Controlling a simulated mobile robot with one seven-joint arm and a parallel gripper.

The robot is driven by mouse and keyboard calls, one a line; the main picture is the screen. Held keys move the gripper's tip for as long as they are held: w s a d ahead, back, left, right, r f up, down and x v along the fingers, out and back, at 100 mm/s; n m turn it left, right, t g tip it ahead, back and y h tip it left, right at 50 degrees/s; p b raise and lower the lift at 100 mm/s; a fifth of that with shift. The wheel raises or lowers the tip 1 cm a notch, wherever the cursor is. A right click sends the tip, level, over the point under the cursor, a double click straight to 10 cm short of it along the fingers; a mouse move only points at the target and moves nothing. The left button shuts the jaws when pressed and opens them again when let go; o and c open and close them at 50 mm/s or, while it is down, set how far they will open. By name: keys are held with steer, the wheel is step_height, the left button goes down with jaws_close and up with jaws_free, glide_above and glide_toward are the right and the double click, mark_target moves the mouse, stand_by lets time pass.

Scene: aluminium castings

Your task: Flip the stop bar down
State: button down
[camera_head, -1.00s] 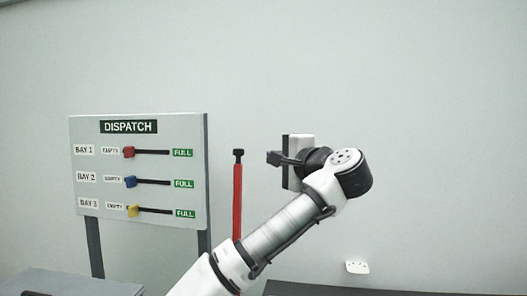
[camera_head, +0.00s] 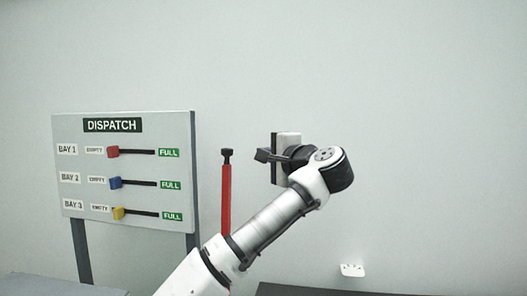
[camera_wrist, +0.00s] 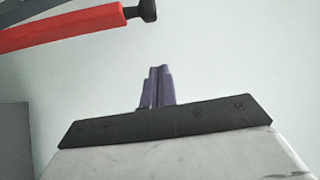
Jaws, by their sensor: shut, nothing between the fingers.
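The stop bar is a red bar (camera_head: 226,195) with a black tip, standing upright right of the dispatch board in the head view. In the wrist view the red bar (camera_wrist: 62,27) crosses the upper left corner, its black tip pointing right. My gripper (camera_head: 262,155) is at about the height of the black tip and to its right, with a visible gap in the picture. Its fingers are shut and empty, and they show as a dark purple shape in the wrist view (camera_wrist: 157,86). The bar's lower end is hidden behind my arm.
The dispatch board (camera_head: 125,205) stands at left on dark posts, with red, blue and yellow sliders at the EMPTY side. A small white bracket (camera_head: 352,270) is on the wall at lower right. Dark surfaces lie along the bottom edge. The wall area above is clear.

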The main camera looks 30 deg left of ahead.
steer(key=a+p, duration=0.3)
steer(key=a, duration=0.3)
steer(key=shift+s+a, duration=0.15)
steer(key=shift+a, duration=0.25)
